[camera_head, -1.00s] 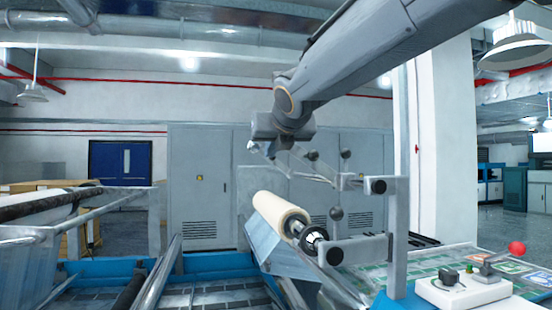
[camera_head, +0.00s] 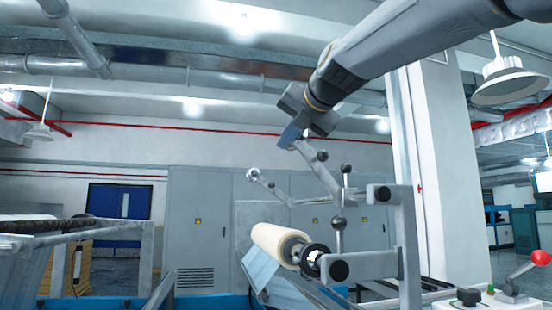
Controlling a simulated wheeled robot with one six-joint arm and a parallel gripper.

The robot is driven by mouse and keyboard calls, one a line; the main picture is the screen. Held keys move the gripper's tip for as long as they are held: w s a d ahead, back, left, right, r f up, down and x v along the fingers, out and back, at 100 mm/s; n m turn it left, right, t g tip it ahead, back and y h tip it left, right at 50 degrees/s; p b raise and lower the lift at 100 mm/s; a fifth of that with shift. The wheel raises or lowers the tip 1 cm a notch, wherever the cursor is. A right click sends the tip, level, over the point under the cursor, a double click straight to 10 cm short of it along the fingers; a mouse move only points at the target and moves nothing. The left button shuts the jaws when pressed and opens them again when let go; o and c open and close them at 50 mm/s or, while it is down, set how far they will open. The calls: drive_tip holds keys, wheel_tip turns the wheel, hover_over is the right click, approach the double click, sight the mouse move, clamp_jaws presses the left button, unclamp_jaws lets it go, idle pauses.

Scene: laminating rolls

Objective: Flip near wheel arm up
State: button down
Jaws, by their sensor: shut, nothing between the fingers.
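The near wheel arm (camera_head: 325,178) is a grey bar that slants up and left from its bracket, with a dark ball knob beside its upper part. Its upper end is at my gripper (camera_head: 288,137), which is shut with nothing between the fingers. The fingertips are close to that end; I cannot tell if they touch it. The wheel end is partly hidden by my gripper. The far wheel arm (camera_head: 272,188) lies lower and to the left, with its small wheel (camera_head: 253,174) at its left end.
A cream roll (camera_head: 278,241) sits on a shaft below the wheel arms. A grey upright bracket (camera_head: 407,240) stands to the right. A control box with a red knob (camera_head: 541,257) is at the lower right. Grey cabinets (camera_head: 200,225) stand behind.

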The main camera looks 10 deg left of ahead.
drive_tip(key=shift+w+d+r+m+b, duration=0.1)
drive_tip(key=shift+d+r+m+b, duration=0.2)
drive_tip(key=shift+b, duration=0.4)
drive_tip(key=shift+a+r, duration=0.15)
